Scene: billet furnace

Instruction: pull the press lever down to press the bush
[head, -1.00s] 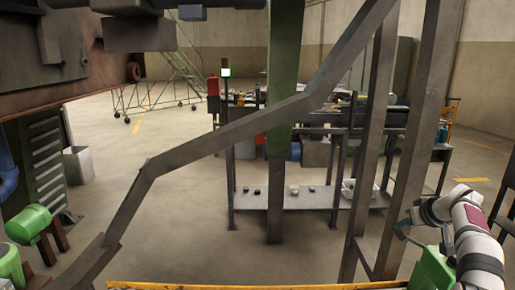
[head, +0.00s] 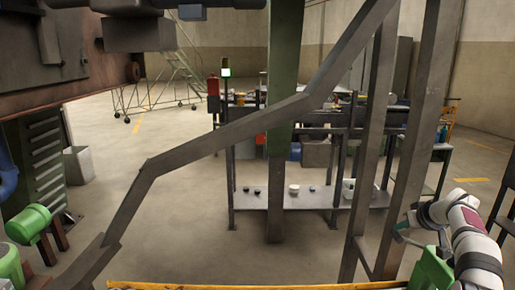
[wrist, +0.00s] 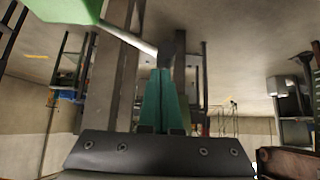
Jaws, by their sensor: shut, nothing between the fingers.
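The green press (head: 432,272) stands at the bottom right of the head view, partly hidden by my arm. Its green body (wrist: 66,9) also shows at the top left of the wrist view. A pale rod, which looks like the press lever (wrist: 130,36), runs from that body to just beyond my fingertips. My gripper (wrist: 160,72) has teal fingers, shut together and empty. In the head view my gripper (head: 402,225) is small, close to the lever, above and left of the press. I cannot tell whether the fingers touch the lever. The bush is not visible.
Grey steel posts (head: 412,145) rise just left of my gripper in the head view. A workbench (head: 340,130) with a lower shelf (head: 310,198) holding small parts stands behind. A yellow edge (head: 250,285) runs along the bottom. Open floor (head: 170,215) lies at the left.

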